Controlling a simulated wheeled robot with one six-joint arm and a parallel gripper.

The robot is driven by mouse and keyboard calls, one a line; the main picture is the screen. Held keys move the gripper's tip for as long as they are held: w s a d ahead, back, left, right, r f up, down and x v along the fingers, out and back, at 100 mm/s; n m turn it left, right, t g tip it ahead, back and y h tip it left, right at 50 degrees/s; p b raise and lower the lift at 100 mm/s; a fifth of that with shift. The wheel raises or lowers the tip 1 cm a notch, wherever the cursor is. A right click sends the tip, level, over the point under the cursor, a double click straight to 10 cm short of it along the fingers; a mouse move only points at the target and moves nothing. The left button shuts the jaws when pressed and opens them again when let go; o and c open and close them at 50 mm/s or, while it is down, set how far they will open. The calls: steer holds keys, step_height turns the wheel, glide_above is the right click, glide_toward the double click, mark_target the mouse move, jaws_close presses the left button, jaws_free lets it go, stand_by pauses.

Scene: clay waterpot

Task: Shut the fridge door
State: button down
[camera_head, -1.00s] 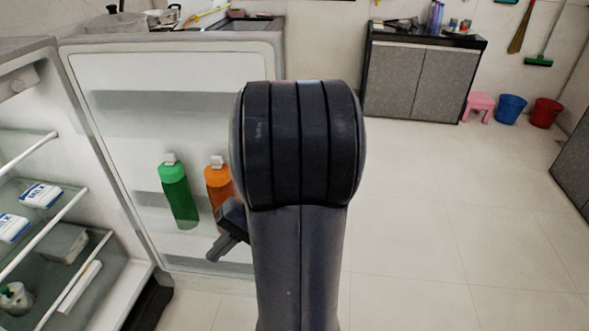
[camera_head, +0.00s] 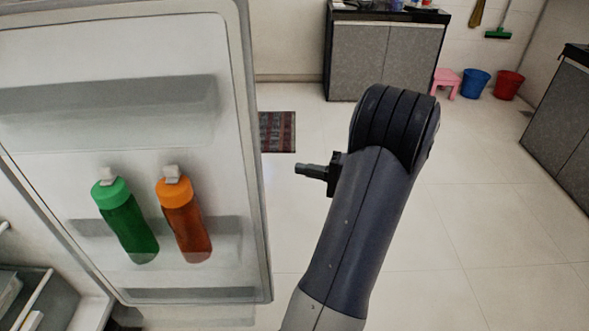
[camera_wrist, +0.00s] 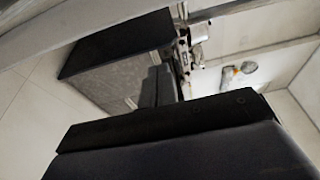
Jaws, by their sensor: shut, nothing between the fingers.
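The fridge door (camera_head: 130,60) stands open on the left of the head view, its inner side facing me. A green bottle (camera_head: 126,222) and an orange bottle (camera_head: 184,221) stand in its lower shelf. Part of the fridge's inside with a shelf (camera_head: 42,300) shows at the lower left edge. My gripper (camera_head: 300,168) is shut and empty, to the right of the door's free edge, with a gap between them in the picture. In the wrist view my gripper (camera_wrist: 160,82) also shows, fingers together. A pale bar at the upper left there may be the door's edge; I cannot tell.
A grey cabinet (camera_head: 382,60) stands at the back, with a pink stool (camera_head: 447,82), a blue bucket (camera_head: 476,84) and a red bucket (camera_head: 509,86) beside it. A dark counter (camera_head: 570,130) is at the right. A mat (camera_head: 277,131) lies behind the door. The tiled floor is clear.

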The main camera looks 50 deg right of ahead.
steer(key=w+a+b, duration=0.1)
steer(key=w+a, duration=0.4)
steer(key=a, duration=0.1)
steer(key=shift+w+a, duration=0.15)
steer(key=shift+a, duration=0.2)
stand_by(0.3)
